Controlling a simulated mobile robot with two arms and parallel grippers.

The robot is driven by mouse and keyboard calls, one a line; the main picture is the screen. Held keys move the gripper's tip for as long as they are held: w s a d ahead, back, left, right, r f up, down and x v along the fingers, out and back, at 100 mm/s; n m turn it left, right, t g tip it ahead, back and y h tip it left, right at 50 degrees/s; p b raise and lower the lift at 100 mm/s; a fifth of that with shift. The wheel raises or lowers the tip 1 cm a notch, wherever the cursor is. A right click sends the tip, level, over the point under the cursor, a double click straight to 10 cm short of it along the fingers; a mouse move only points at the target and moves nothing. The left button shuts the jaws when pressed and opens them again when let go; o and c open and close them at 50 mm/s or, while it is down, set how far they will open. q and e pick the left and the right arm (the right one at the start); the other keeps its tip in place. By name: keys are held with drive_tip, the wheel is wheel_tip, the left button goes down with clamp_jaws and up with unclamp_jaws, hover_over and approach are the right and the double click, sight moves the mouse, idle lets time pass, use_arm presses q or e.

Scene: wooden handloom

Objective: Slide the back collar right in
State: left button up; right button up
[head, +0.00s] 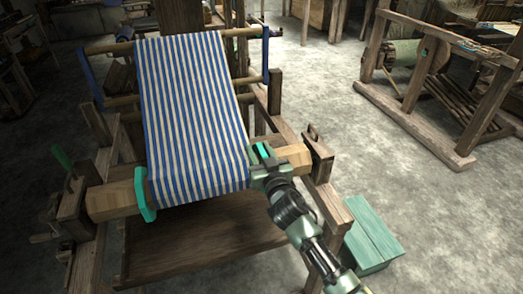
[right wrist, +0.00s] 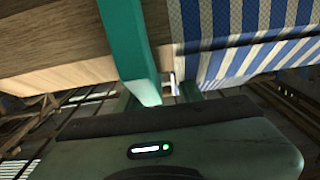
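The right teal collar (head: 264,150) is on the wooden beam, by the right edge of the blue-and-white striped cloth (head: 192,110). In the right wrist view the collar (right wrist: 128,45) runs down between my fingers, with a narrow strip of bare wood between it and the cloth (right wrist: 245,35). My right gripper (head: 265,165) is at the collar's near side. In the right wrist view its fingers (right wrist: 158,98) stand apart around the collar's lower end, with a gap towards the right finger. The left teal collar (head: 145,195) sits at the cloth's left edge. My left gripper is out of view.
The bare beam end (head: 296,155) runs right to a wooden upright (head: 318,155) of the loom. A teal box (head: 370,235) stands on the floor at the lower right. Another wooden frame (head: 420,120) is farther right, with clear floor between.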

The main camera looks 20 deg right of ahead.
drive_tip(key=shift+s+d, duration=0.1)
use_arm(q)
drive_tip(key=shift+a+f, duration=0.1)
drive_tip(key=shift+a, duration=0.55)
use_arm(e)
drive_tip(key=s, duration=0.7)
drive_tip(key=shift+s, duration=0.3)
drive_tip(key=shift+r, duration=0.1)
